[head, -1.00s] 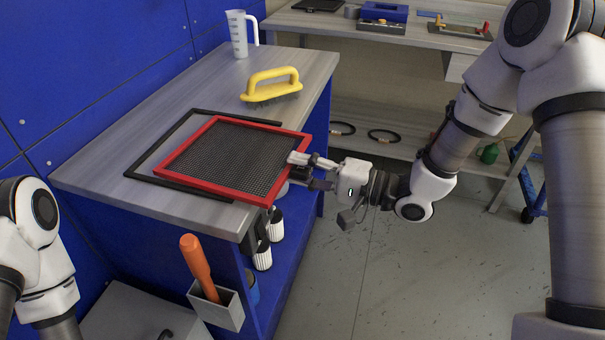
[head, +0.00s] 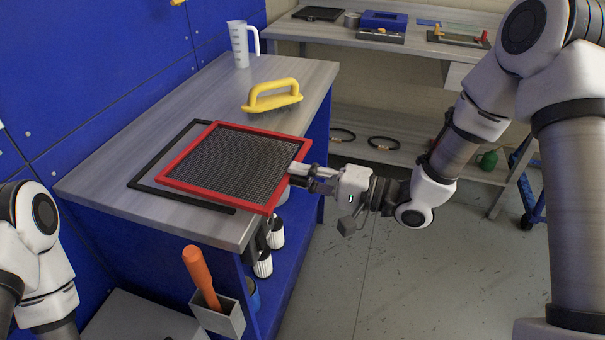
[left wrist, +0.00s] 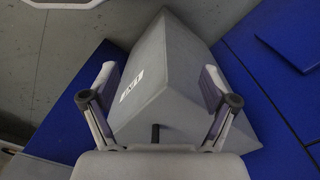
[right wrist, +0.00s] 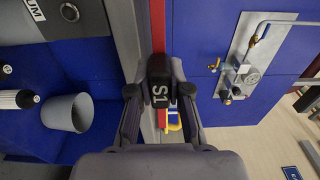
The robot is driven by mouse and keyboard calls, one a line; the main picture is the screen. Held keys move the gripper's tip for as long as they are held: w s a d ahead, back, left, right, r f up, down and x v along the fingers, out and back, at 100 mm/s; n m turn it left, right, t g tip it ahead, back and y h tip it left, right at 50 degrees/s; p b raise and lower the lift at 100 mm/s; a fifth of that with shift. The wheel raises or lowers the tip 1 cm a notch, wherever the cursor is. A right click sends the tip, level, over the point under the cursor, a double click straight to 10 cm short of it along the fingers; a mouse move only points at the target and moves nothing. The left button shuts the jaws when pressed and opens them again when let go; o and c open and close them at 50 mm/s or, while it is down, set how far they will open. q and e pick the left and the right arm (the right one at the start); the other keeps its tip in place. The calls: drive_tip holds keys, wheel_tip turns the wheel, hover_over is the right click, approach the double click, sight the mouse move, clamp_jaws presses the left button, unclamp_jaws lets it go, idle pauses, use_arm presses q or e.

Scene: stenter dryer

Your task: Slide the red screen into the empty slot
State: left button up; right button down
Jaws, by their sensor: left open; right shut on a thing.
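The red-framed screen (head: 190,148) with dark mesh lies on the grey worktop, partly over a black frame (head: 150,190). Its right edge reaches the worktop's front edge. My right gripper (head: 296,172) is at that right edge, shut on the screen's dark tab, marked S1 in the right wrist view (right wrist: 159,90). The red frame edge (right wrist: 161,28) shows just beyond the tab. My left gripper (left wrist: 158,88) is open and empty, above a grey box (left wrist: 170,75) with a white label. In the head view only part of the left arm shows. I cannot make out the empty slot.
An orange handle (head: 200,272) sticks up from a grey holder (head: 222,318) on the cabinet's side. Open floor (head: 370,270) lies at the right.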

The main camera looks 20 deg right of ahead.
drive_tip(key=shift+r+p, duration=0.9)
drive_tip(key=shift+d, duration=0.1)
drive_tip(key=p+v, duration=2.2)
drive_tip(key=v, duration=0.5)
drive_tip(key=shift+s+p, duration=0.15)
drive_tip(key=shift+p, duration=0.2)
idle(1.6)
drive_tip(key=shift+a, duration=0.2)
